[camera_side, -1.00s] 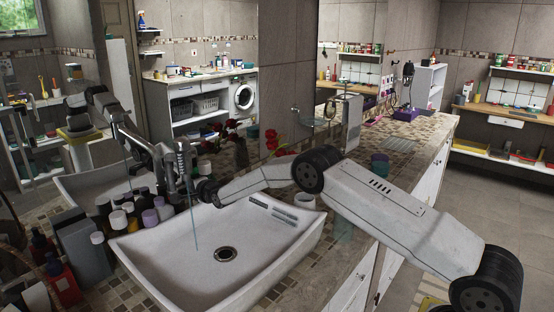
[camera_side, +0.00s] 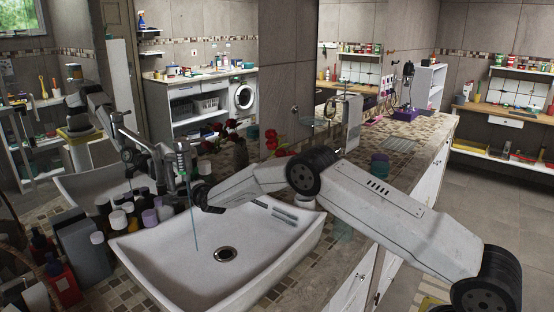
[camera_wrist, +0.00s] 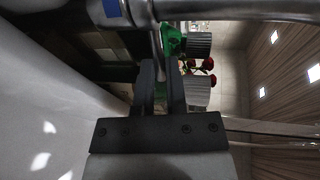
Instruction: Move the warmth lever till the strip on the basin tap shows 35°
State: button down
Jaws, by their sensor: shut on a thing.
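The basin tap (camera_side: 184,163) stands at the back left of the white basin (camera_side: 262,262), and a thin stream of water falls from it. In the wrist view its metal body (camera_wrist: 190,10) crosses the top, with a blue strip (camera_wrist: 113,9) on it; I cannot read a number there. My gripper (camera_wrist: 160,75) is shut on the thin metal warmth lever (camera_wrist: 157,55), which comes down from the tap between the fingers. In the side view my gripper (camera_side: 194,186) is beside the tap, and the lever is too small to make out.
Several bottles (camera_side: 150,217) stand left of the basin, close to the tap. Red flowers (camera_side: 275,140) are behind it. The mirror is behind the counter. A teal jar (camera_side: 379,165) stands on the counter beyond my arm.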

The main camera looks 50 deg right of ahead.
jog(key=shift+s+a+m+g+h, duration=0.25)
jog(key=shift+m+h, duration=0.3)
jog(key=shift+h, duration=0.15)
jog(key=shift+s+a+m+g+h, duration=0.2)
jog(key=shift+m+g+h, duration=0.1)
jog(key=shift+m+h, duration=0.3)
jog(key=shift+s+a+m+g+h, duration=0.2)
jog(key=shift+m+h, duration=0.25)
jog(key=shift+h, duration=0.35)
jog(key=shift+s+a+m+g+h, duration=0.2)
jog(key=shift+a+m+g+h, duration=0.1)
jog(key=shift+m+g+h, duration=0.4)
jog(key=shift+s+a+m+g+h, duration=0.15)
jog(key=shift+a+m+g+h, duration=0.1)
jog(key=shift+m+g+h, duration=0.4)
jog(key=shift+h, duration=0.25)
jog(key=c, duration=0.7)
grip_release()
jog(key=shift+o, duration=0.2)
jog(key=shift+s+a, duration=0.1)
jog(key=shift+a, duration=0.05)
jog(key=v, duration=0.7)
jog(key=shift+s, duration=0.15)
jog(key=shift+a+r, duration=0.1)
jog(key=shift+a, duration=0.05)
